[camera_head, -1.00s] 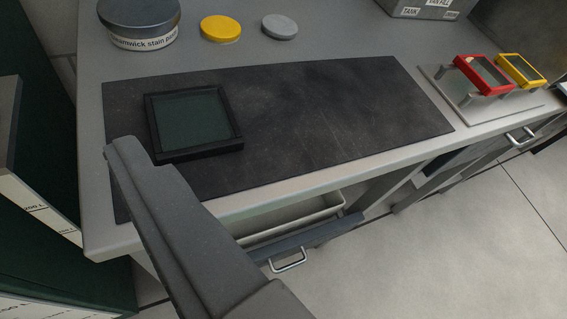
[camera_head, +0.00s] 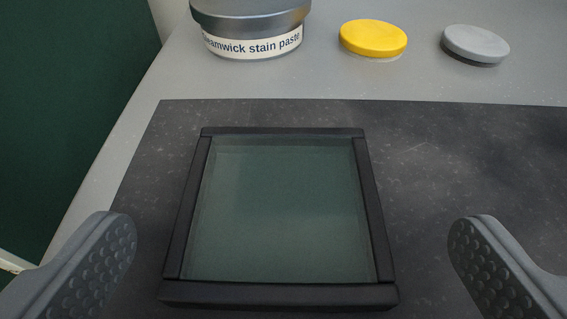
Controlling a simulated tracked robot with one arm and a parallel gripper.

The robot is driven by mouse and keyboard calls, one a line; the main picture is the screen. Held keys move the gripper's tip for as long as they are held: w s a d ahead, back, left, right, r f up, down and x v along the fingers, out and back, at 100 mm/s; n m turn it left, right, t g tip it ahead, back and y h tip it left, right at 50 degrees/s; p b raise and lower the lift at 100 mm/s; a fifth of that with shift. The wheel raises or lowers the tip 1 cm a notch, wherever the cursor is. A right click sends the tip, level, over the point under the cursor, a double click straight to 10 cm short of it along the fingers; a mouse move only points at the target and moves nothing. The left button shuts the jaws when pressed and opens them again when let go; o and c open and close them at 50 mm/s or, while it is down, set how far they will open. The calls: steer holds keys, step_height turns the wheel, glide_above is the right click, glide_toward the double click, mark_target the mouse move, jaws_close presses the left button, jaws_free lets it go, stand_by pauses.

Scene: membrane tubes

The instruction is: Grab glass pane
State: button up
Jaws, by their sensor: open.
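The glass pane (camera_head: 284,215) is a dark, greenish, see-through square in a black frame. It lies flat on the dark mat (camera_head: 440,160) in the middle of the view. My gripper (camera_head: 290,258) is open, with one textured finger to the left of the frame and one to the right. Both fingers are apart from the frame, with a gap on each side, and nothing is between them but the pane beyond. I cannot tell how high the fingers are above the mat.
A grey tin (camera_head: 250,28) labelled stain paste stands behind the mat. A yellow lid (camera_head: 373,38) and a grey lid (camera_head: 475,44) lie to its right on the grey bench top (camera_head: 330,82). A dark green surface (camera_head: 75,110) is at the left. The mat right of the pane is clear.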

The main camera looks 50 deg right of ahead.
mark_target(280, 177)
steer(key=shift+f+b+x, duration=0.25)
steer(key=shift+b+x, duration=0.65)
steer(key=shift+x, duration=1.25)
steer(key=shift+w+d+f, duration=0.1)
steer(key=shift+w+d, duration=0.1)
steer(key=shift+w, duration=0.3)
steer(key=c, duration=1)
